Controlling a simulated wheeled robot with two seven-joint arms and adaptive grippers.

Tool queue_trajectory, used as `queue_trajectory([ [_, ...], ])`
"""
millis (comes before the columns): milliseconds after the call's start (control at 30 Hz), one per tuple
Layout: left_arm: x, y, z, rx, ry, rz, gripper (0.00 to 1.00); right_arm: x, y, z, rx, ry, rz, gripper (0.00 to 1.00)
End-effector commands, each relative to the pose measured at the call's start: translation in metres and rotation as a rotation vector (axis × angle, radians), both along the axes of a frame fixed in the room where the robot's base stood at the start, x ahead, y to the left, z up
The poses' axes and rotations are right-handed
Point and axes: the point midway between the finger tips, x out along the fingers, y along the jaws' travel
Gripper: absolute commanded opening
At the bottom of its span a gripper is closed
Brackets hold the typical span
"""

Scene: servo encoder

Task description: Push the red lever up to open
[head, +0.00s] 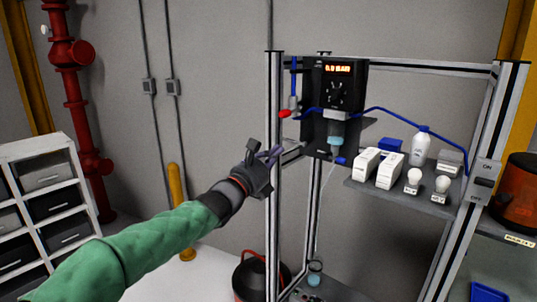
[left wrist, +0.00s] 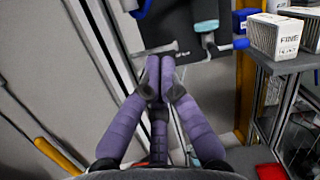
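The red lever (head: 285,113) sticks out to the left from the fitting beside the black control unit (head: 338,85) on the metal frame. My left gripper (head: 275,154) is below and slightly left of the lever, apart from it in the picture. In the left wrist view its purple fingers (left wrist: 161,70) come together at the tips, with nothing seen between them. The lever cannot be made out in the left wrist view. My right gripper is not in view.
A metal frame post (head: 273,90) stands close by my left gripper. Right of the unit, a shelf (head: 440,208) holds white boxes (head: 389,170), a white bottle (head: 420,148) and bulbs. A blue hose (head: 385,110) runs across the frame. A drawer cabinet (head: 45,205) stands at left.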

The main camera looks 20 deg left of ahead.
Motion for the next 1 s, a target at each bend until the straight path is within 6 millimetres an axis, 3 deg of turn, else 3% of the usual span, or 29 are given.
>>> queue_trajectory([
  [333,0.05,-0.016,0.014,-0.001,0.002,-0.001,0.0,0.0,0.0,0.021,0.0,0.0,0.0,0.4],
  [400,0.049,-0.012,0.029,0.0,-0.003,0.002,0.0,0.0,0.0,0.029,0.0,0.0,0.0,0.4],
  [600,0.05,-0.009,0.047,0.0,-0.001,0.0,0.0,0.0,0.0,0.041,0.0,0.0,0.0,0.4],
  [1000,0.051,-0.007,0.052,-0.001,0.0,0.0,0.0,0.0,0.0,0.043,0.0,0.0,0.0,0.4],
])
